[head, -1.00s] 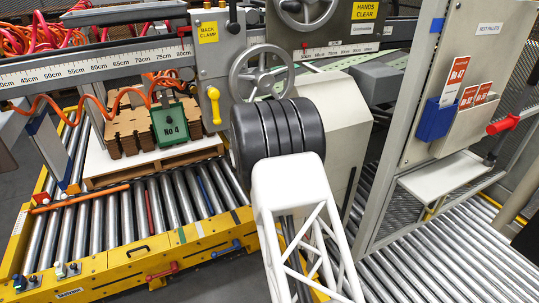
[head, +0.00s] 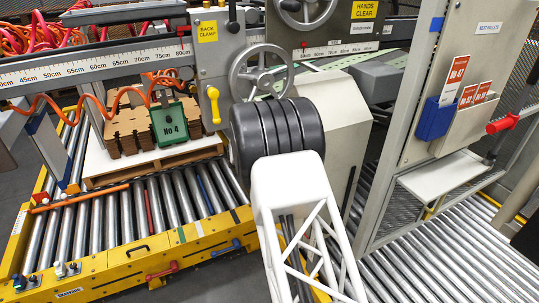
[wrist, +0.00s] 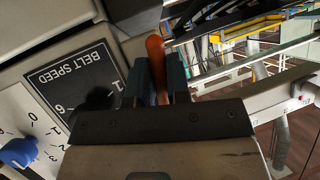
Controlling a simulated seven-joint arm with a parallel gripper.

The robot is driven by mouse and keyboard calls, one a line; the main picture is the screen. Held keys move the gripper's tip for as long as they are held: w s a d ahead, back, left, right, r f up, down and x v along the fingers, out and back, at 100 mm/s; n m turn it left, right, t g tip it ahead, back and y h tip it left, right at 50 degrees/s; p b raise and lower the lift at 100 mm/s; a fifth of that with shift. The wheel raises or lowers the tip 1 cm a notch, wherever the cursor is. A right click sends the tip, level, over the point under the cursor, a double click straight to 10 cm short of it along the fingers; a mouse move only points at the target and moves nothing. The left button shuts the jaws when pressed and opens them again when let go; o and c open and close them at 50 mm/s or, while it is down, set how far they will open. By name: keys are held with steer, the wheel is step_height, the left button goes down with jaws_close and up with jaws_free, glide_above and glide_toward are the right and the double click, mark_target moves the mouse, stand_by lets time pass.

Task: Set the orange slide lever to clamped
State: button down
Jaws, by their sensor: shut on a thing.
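An orange-brown lever handle (wrist: 156,62) stands up between the two dark fingers of my gripper (wrist: 160,72) in the wrist view. The fingers are shut on it, one on each side, and its rounded top sticks out past them. The lever's lower end and base are hidden by the fingers and the gripper body. A black plate marked BELT SPEED (wrist: 75,78) with a number scale is just left of it. No clamped marking is readable near the handle. In the head view my gripper is hidden behind my arm.
A blue knob (wrist: 18,152) with a numbered dial is at the wrist view's lower left. In the head view a yellow lever (head: 214,104) hangs below the BACK CLAMP label (head: 207,31), beside a grey handwheel (head: 261,72). A roller conveyor (head: 110,215) spans the left.

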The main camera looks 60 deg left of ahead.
steer(key=shift+d, duration=0.1)
stand_by(0.3)
steer(key=c, duration=1.1)
jaws_free()
steer(key=shift+s, duration=0.1)
steer(key=v, duration=0.7)
steer(key=shift+s, duration=0.3)
steer(key=shift+r, duration=0.15)
